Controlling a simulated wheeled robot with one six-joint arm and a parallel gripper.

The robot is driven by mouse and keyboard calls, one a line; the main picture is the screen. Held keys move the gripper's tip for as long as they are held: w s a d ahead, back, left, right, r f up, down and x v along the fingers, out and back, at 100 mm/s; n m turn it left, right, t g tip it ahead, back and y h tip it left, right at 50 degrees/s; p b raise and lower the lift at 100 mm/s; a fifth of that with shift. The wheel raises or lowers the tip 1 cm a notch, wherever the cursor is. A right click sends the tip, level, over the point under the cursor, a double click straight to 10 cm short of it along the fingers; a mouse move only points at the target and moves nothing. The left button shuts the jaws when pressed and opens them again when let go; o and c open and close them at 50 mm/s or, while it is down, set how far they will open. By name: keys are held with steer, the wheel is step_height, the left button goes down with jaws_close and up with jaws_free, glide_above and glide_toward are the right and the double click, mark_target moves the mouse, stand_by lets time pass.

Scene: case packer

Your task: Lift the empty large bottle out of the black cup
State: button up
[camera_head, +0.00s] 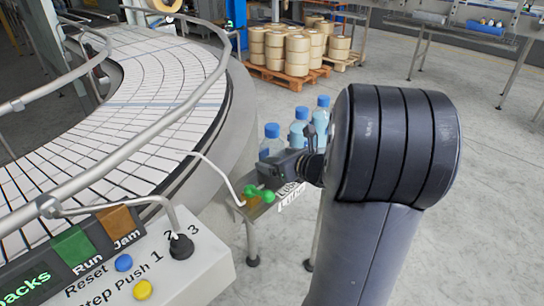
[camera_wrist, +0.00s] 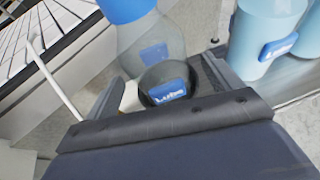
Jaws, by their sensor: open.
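The empty large bottle (camera_wrist: 150,42) is clear with a blue cap and a blue label. In the wrist view it stands in the black cup (camera_wrist: 180,72), which bears a blue "Lube" label. Its lower part is hidden by the cup. My gripper (camera_wrist: 165,72) is open, its two fingers reaching along the left and right of the cup; whether they touch it I cannot tell. In the head view my gripper (camera_head: 290,168) is in front of the bottles and hides the cup. The leftmost blue-capped bottle there (camera_head: 270,142) appears to be the empty one.
Two light-blue bottles stand close to the right, one nearer (camera_wrist: 262,35); they also show in the head view (camera_head: 300,128). A curved conveyor (camera_head: 120,110) with a metal rail lies left. A control panel (camera_head: 150,265) is at front left. Green fittings (camera_head: 258,193) sit beside my gripper.

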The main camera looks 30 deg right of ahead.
mark_target(272, 157)
steer(key=shift+x, duration=1.75)
steer(key=shift+s, duration=0.1)
steer(key=shift+c, duration=0.3)
steer(key=c, duration=1)
